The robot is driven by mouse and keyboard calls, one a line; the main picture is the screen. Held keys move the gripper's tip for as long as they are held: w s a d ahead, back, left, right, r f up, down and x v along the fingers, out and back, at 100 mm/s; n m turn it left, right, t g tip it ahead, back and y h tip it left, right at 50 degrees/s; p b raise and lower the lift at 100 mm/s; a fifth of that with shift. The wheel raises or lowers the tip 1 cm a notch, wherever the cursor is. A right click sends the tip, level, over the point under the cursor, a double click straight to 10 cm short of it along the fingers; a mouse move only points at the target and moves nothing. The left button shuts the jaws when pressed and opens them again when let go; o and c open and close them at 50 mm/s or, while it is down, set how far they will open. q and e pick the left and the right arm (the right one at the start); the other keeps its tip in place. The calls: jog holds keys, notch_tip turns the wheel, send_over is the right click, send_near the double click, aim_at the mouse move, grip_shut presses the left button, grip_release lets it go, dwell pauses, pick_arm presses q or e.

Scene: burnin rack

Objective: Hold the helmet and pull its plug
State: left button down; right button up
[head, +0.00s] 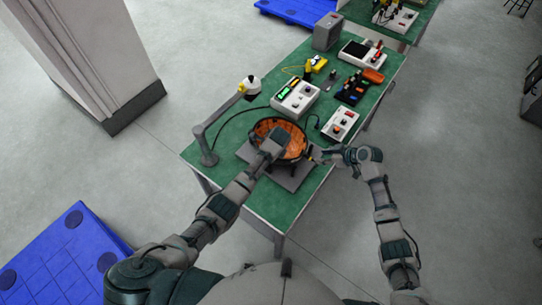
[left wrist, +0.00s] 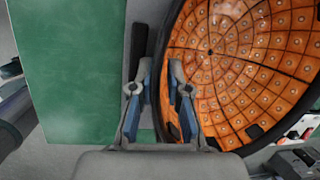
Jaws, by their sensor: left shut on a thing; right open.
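The helmet (head: 296,140) is an orange, bowl-like shell with a dark rim, open side up, on the grey plate on the green bench. Its gridded orange inside also fills the right of the left wrist view (left wrist: 240,60). My left gripper (head: 271,148) is at the helmet's near left side; in the left wrist view its fingers (left wrist: 157,88) stand either side of the dark rim, shut on it. My right gripper (head: 322,155) is open, just right of the helmet. A dark cable loops near the helmet's right side; I cannot make out the plug clearly.
The green bench (head: 236,133) holds a white box with green displays (head: 295,98), a white control box (head: 340,125), a dark rack (head: 354,90) and a yellow meter (head: 317,64). A lamp arm (head: 212,130) stands at the left edge. Blue pallet (head: 62,258) lies on the floor.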

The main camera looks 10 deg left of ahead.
aim_at(309, 157)
jog(key=x, duration=0.8)
jog(key=shift+a, duration=0.1)
dwell(1.0)
grip_shut()
jog(key=o, duration=0.8)
grip_release()
jog(key=v, duration=1.2)
jog(key=shift+f, duration=0.1)
